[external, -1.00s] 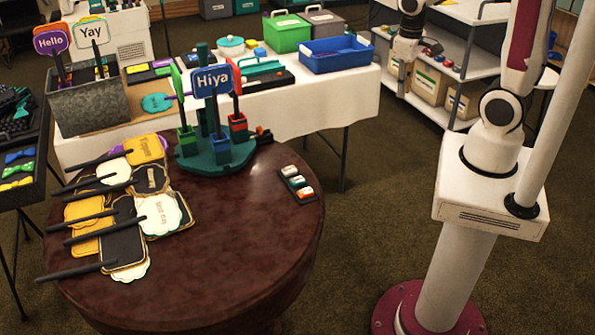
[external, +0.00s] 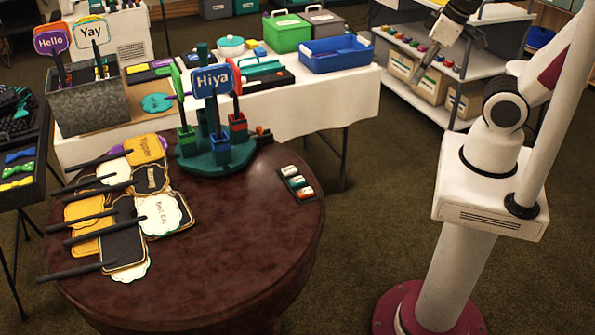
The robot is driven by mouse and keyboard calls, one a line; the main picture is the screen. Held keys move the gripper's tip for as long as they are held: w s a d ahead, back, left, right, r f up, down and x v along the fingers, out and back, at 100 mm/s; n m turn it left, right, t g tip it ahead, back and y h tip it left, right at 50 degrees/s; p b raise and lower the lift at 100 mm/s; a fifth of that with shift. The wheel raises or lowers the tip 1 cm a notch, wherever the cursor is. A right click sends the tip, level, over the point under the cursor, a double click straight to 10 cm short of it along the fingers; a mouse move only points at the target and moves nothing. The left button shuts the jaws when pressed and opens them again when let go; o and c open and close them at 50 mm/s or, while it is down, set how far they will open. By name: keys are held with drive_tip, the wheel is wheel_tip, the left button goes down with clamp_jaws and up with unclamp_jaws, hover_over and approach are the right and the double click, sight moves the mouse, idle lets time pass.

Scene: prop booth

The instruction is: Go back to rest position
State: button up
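My gripper (external: 418,78) hangs in the air in the upper right of the external view, in front of the shelf unit and to the right of the blue bin. It is tilted, with its tip pointing down and left. It is small and dark here, and I cannot tell whether its fingers are open or shut. I see no object in it. It is well clear of the round table (external: 250,255). My upper arm runs partly out of the top right of the picture.
On the round table stand a green holder (external: 215,155) with a blue "Hiya" sign (external: 212,80), several stacked paddle signs (external: 150,180) and a small button strip (external: 296,182). Behind are a white-clothed table (external: 330,105) with a blue bin (external: 335,55), and shelves (external: 460,60).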

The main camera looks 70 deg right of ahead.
drive_tip(key=r, duration=0.1)
drive_tip(key=a+r+t, duration=0.1)
drive_tip(key=a+n, duration=0.1)
drive_tip(key=shift+s+r, duration=0.25)
drive_tip(key=shift+r, duration=0.15)
idle(1.0)
